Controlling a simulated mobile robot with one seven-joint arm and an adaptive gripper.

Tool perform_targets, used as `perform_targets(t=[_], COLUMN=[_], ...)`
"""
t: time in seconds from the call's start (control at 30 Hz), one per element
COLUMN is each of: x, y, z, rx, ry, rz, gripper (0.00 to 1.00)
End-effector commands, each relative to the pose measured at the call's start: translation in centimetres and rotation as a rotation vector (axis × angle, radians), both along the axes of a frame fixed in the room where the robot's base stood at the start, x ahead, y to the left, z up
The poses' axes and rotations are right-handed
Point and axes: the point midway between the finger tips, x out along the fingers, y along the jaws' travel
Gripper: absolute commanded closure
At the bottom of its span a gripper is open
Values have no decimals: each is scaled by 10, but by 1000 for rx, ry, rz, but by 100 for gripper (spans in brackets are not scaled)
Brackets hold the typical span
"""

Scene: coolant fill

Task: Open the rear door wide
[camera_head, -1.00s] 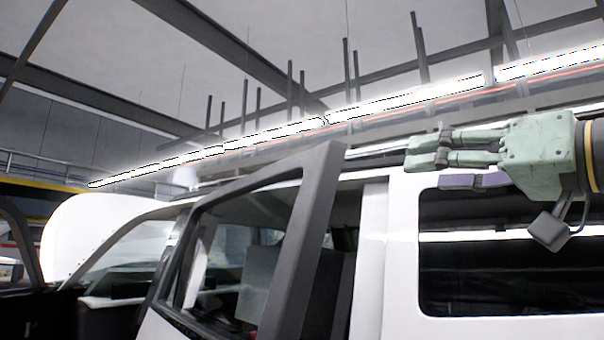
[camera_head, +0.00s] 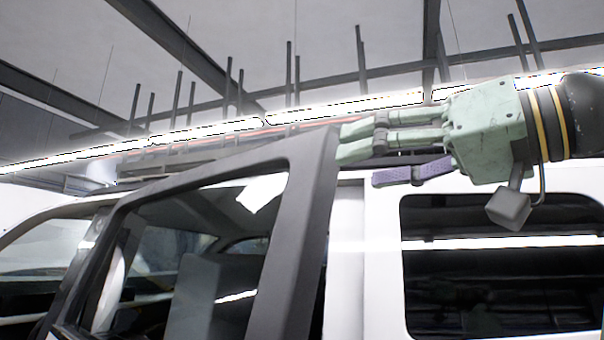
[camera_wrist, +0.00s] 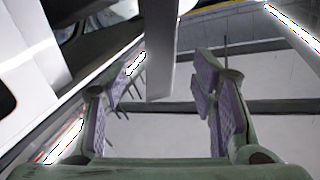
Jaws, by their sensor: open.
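The rear door (camera_head: 300,230) stands ajar on the white vehicle, its dark window frame swung out from the body. My gripper (camera_head: 365,155) is at the right of the door frame's upper corner, with its fingers pointing left toward it. In the wrist view the door frame's grey edge (camera_wrist: 161,50) reaches down between the purple-padded fingers of my gripper (camera_wrist: 165,95). The fingers are spread and a gap shows on each side of the edge. The door's handle and lower part are out of view.
The vehicle's white body (camera_head: 372,290) and dark rear side window (camera_head: 500,265) lie below and behind my gripper. A roof rail runs along the top. Ceiling beams (camera_head: 165,35) and a bright light strip (camera_head: 340,108) are overhead.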

Motion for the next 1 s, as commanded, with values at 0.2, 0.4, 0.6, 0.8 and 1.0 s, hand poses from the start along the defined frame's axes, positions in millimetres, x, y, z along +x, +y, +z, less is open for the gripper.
perform_targets(t=[0.2, 0.4, 0.6, 0.8, 1.0], x=[27, 47, 57, 59, 59], y=[34, 59, 72, 74, 74], z=[1, 1, 0, 0, 0], rx=[0, 0, 1, 1, 1], ry=[2, 1, 1, 1, 1], rz=[3, 0, 0, 0, 0], gripper=[48, 48, 48, 48, 54])
